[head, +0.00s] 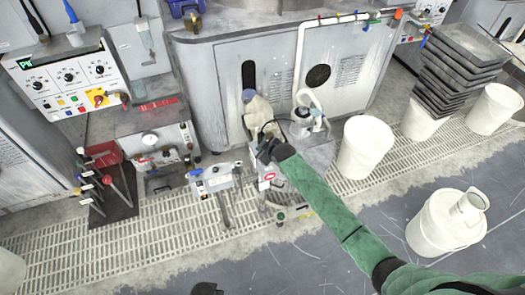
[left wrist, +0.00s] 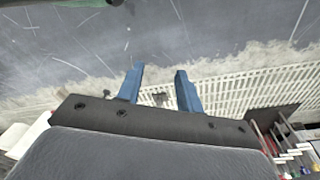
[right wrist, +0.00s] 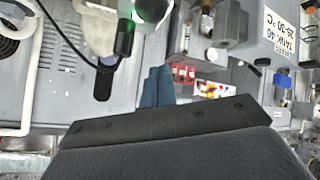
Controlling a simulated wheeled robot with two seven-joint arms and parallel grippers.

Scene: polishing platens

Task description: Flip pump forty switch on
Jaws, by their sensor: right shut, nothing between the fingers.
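The grey pump cart (head: 312,155) stands on the floor grating in front of the big cabinet, with pale containers on it. My right gripper (head: 264,148) is over its left part, fingers together and empty. In the right wrist view the closed blue fingers (right wrist: 157,86) point toward a grey unit. A dark cylindrical part (right wrist: 124,38) with a green glow lies just beyond them to the upper left. A white sign reading TANK 40 (right wrist: 280,35) is at the upper right. I cannot make out which part is the switch. My left gripper (left wrist: 160,88) is open and empty above the floor.
A control panel (head: 70,75) with knobs hangs at the left. A small grey box on a stand (head: 213,178) is left of the cart. White buckets (head: 366,148) and stacked dark trays (head: 455,65) are to the right. The front floor is mostly clear.

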